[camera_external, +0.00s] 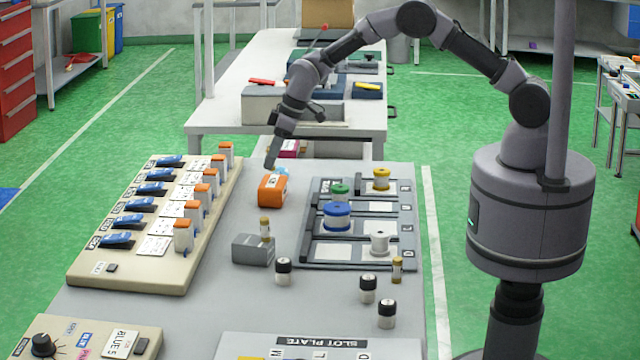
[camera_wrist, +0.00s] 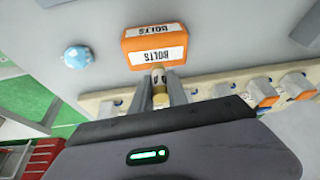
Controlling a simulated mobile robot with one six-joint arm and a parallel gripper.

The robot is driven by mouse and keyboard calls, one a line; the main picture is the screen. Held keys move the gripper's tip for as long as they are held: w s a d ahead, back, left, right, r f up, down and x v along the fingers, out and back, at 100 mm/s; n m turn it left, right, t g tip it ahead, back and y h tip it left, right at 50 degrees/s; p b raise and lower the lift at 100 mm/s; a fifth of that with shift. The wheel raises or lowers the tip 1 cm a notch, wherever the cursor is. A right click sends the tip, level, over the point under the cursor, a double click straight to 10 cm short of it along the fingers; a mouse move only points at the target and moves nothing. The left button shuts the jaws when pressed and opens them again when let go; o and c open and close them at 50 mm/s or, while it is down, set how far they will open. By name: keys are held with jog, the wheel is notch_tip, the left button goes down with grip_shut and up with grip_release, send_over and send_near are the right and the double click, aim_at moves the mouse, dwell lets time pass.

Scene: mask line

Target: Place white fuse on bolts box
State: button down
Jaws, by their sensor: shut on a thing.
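The bolts box (camera_external: 272,191) is a small orange block with white BOLTS labels, lying on the grey table. It also shows in the wrist view (camera_wrist: 154,46), just beyond my fingertips. My gripper (camera_external: 271,164) is above the table near the far side of the box. In the wrist view my gripper (camera_wrist: 161,80) is shut on a small fuse (camera_wrist: 160,96) with a pale tip and a brass-coloured end. The fuse appears apart from the box, but the exact gap cannot be told. In the external view the held fuse cannot be made out.
A light blue lump (camera_external: 282,170) lies beside the box. A beige switch panel (camera_external: 130,262) is at left, and a dark spool tray (camera_external: 312,253) at right. Several black-and-white cylinders (camera_external: 368,289) stand nearer the front.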

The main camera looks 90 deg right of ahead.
jog(key=shift+f+b, duration=0.45)
jog(key=shift+f, duration=1.1)
jog(key=c, duration=1.3)
grip_release()
